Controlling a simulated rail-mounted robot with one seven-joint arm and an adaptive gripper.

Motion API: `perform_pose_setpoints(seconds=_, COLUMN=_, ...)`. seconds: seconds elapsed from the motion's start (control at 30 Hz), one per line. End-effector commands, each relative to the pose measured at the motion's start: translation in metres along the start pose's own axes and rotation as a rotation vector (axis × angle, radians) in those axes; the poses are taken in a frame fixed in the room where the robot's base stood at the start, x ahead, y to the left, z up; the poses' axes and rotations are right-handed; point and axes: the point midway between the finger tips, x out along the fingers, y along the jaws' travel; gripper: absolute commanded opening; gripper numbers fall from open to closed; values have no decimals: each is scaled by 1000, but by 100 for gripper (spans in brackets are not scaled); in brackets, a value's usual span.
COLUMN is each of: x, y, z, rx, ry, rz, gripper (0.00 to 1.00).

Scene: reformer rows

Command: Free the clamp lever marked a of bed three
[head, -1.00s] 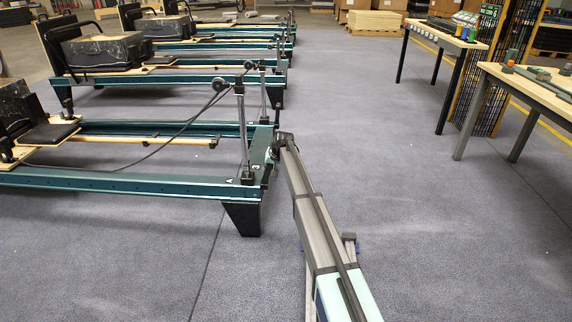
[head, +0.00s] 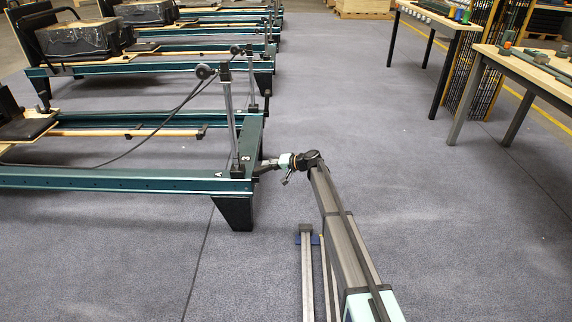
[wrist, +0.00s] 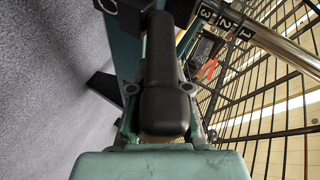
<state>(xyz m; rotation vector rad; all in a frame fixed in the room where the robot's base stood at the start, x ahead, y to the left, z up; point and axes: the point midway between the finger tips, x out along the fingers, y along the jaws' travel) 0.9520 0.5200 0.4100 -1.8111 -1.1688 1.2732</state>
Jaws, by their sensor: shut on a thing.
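Bed three (head: 248,155) is a teal frame at the left in the head view, with a white 3 on its end rail and an A on the near corner post's base. My gripper (head: 268,166) is at the outer side of that end rail, close to the A corner. In the wrist view a black clamp lever (wrist: 165,75) points toward the camera between the two fingers of my gripper (wrist: 160,90). My gripper is shut on the lever. The lever's root is hidden behind its own handle, and no letter shows on it.
A chrome post (head: 228,110) with a pulley rises just beside the lever; its numbered collar (wrist: 222,20) shows in the wrist view. More beds (head: 150,68) stand behind. Work tables (head: 540,75) stand at the right. The carpet between is clear.

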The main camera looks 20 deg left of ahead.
Motion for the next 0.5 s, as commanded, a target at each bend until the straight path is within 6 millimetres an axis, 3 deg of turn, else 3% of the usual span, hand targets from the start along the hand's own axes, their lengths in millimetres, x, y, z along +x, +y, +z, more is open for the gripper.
perform_pose_setpoints(seconds=0.5, x=12, y=13, z=13, rx=-10, ry=-17, rz=11, gripper=0)
